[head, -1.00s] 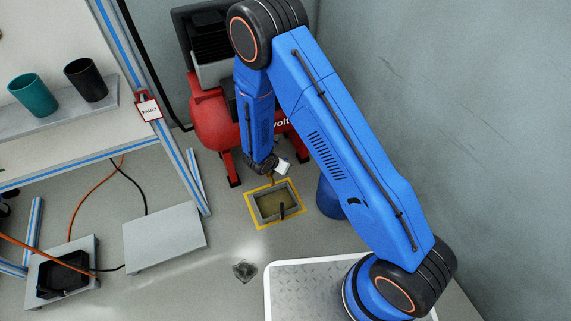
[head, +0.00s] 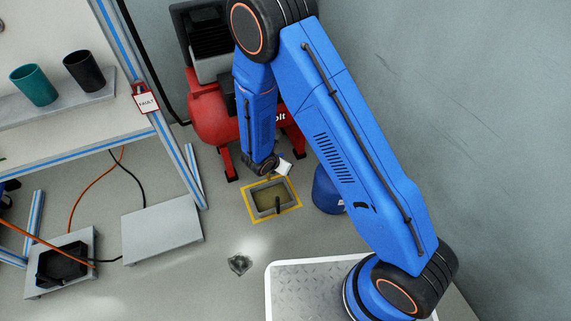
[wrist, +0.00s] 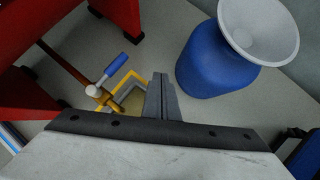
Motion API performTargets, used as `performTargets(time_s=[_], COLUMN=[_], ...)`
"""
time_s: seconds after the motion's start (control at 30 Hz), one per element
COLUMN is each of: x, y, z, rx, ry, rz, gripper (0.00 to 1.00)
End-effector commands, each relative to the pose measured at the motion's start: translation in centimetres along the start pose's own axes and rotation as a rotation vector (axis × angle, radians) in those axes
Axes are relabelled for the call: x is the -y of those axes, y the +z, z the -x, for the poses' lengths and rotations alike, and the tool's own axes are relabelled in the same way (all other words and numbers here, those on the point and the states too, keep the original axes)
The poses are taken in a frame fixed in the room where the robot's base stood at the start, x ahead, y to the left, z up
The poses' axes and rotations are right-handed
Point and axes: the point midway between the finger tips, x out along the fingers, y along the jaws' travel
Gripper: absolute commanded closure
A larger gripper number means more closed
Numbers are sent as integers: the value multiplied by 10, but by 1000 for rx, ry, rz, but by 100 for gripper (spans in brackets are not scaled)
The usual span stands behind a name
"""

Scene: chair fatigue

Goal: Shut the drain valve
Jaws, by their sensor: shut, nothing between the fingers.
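The drain valve shows in the wrist view: a lever with a blue handle (wrist: 116,65) and a pale knob at its pivot, on a brass body (wrist: 103,96) at the end of a brown pipe (wrist: 68,65). The handle lies roughly across the pipe in the picture. My gripper (wrist: 161,80) is shut and empty, its grey fingers together to the right of the lever and apart from it. In the head view the valve cannot be made out beneath my arm, near the compressor.
A yellow-edged floor pit (head: 247,203) lies below the red compressor (head: 209,122). A blue drum (wrist: 207,62) with a white funnel (wrist: 259,27) stands right of my fingers. The shelf frame (head: 160,130) and a grey box (head: 162,230) are to the left; a wall (head: 470,130) closes the right.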

Motion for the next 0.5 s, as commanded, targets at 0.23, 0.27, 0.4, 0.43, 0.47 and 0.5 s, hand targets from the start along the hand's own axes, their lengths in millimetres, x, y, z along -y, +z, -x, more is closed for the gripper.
performTargets(time_s=[0.23, 0.27, 0.4, 0.43, 0.47, 0.5], x=[20, 22, 29, 30, 31, 32], y=[9, 10, 13, 14, 14, 14], z=[31, 34, 44, 46, 47, 48], rx=[0, 0, 0, 0, 0, 0], ry=[2, 2, 1, 1, 1, 0], rz=[-1, -1, 0, 0, 0, 0], gripper=[100, 100, 100, 100, 100, 100])
